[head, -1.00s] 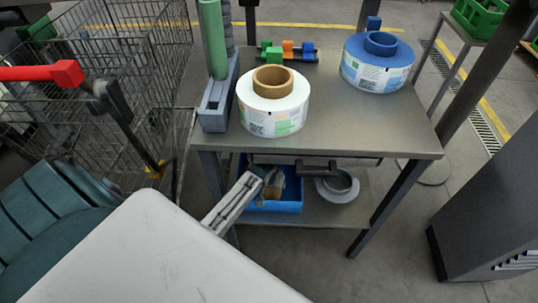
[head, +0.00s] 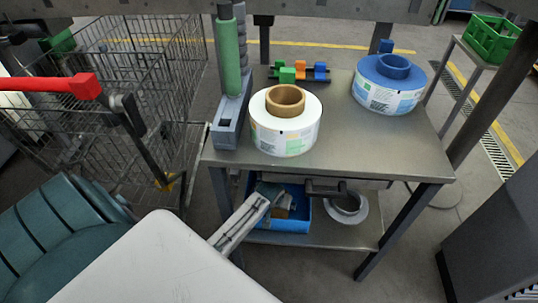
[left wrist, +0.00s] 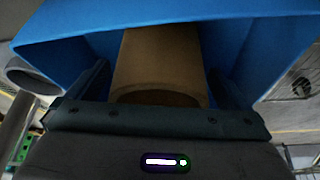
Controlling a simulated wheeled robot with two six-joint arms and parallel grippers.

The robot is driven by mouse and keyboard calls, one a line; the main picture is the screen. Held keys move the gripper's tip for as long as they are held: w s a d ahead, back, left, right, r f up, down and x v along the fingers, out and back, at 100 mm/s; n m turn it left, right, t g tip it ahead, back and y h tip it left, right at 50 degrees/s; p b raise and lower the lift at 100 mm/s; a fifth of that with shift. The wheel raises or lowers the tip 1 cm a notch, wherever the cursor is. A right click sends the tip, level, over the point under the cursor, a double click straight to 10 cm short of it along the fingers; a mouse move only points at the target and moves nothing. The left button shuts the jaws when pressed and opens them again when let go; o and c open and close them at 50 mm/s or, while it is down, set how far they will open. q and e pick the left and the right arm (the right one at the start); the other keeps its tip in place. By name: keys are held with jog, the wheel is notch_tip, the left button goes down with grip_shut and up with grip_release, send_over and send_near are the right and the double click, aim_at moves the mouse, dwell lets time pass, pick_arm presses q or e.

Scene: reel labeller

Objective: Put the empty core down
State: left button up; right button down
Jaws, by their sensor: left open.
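The empty core, a brown cardboard tube (left wrist: 160,62), is inside the blue bin (left wrist: 60,32) in the left wrist view. In the head view the blue bin (head: 284,224) stands on the lower shelf, and a small brown part of the core (head: 284,207) shows in it. My left gripper (head: 268,192) reaches into the bin. In the left wrist view its fingers (left wrist: 160,85) stand apart on either side of the core, with dark gaps beside it. The far end of the core is hidden. My right gripper is not in view.
Another reel (head: 346,208) lies on the lower shelf, right of the bin. A wire cart (head: 150,90) stands left.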

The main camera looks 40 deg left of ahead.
pick_arm(q)
jog(key=s+d+r+m, duration=0.1)
jog(key=s+d+r, duration=0.1)
jog(key=s+r, duration=0.3)
jog(key=s+d+r+m+p, duration=0.1)
jog(key=s+r, duration=0.4)
jog(key=s, duration=0.7)
jog(key=s+d+r+m+g, duration=0.1)
jog(key=s+d+r+m, duration=0.1)
jog(key=s+r, duration=0.3)
jog(key=s+d, duration=0.1)
jog(key=s, duration=0.2)
jog(key=shift+s+m+h, duration=0.3)
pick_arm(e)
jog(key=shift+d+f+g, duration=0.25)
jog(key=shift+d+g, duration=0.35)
